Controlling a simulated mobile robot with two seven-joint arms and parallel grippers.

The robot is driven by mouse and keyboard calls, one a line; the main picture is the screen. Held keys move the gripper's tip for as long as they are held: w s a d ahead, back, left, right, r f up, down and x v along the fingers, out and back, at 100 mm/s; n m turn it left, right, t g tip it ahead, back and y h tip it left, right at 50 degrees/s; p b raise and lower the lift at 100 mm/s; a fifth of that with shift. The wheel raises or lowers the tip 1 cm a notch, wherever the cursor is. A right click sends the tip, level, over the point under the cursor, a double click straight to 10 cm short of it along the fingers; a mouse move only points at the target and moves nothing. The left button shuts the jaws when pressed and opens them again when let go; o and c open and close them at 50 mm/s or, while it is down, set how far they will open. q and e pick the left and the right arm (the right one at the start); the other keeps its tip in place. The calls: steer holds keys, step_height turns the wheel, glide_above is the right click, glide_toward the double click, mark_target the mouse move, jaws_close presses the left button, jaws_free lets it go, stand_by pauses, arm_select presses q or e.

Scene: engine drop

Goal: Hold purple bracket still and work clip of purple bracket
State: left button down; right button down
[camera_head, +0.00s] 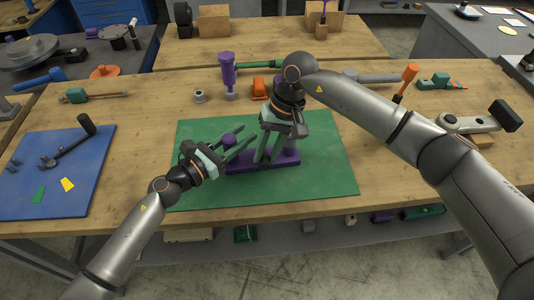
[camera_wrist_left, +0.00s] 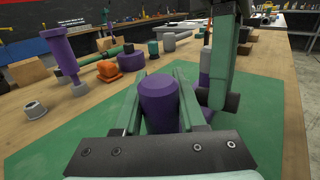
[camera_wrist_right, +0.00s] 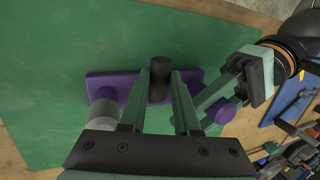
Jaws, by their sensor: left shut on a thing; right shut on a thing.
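The purple bracket (camera_head: 236,168) lies on the green mat (camera_head: 335,183), a long base with a post at its left end. My left gripper (camera_head: 238,146) is shut on this purple post (camera_wrist_left: 158,100), one finger on each side. My right gripper (camera_head: 264,160) points down over the middle of the base. In the right wrist view its fingers (camera_wrist_right: 160,76) are shut around a dark cylindrical piece, seemingly the clip (camera_wrist_right: 158,88), above the purple base (camera_wrist_right: 100,80). A grey cylinder (camera_wrist_right: 103,107) stands at the base's other end. My right gripper hides much of the clip in the head view.
Behind the mat stand a purple-handled tool (camera_head: 227,72), a grey nut (camera_head: 199,96) and an orange block (camera_head: 260,87). A blue mat (camera_head: 60,190) with small parts lies at the left. The mat's front and right are clear.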

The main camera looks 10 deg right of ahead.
steer(key=shift+w+r+m+g, duration=0.2)
steer(key=shift+w+g, duration=0.1)
steer(key=shift+g, duration=0.45)
steer(key=shift+w+r+m+g, duration=0.15)
steer(key=shift+w+g, duration=0.1)
steer(key=shift+g, duration=0.5)
steer(key=c, duration=0.6)
jaws_free()
steer(key=shift+r, duration=0.1)
steer(key=shift+v, duration=3.75)
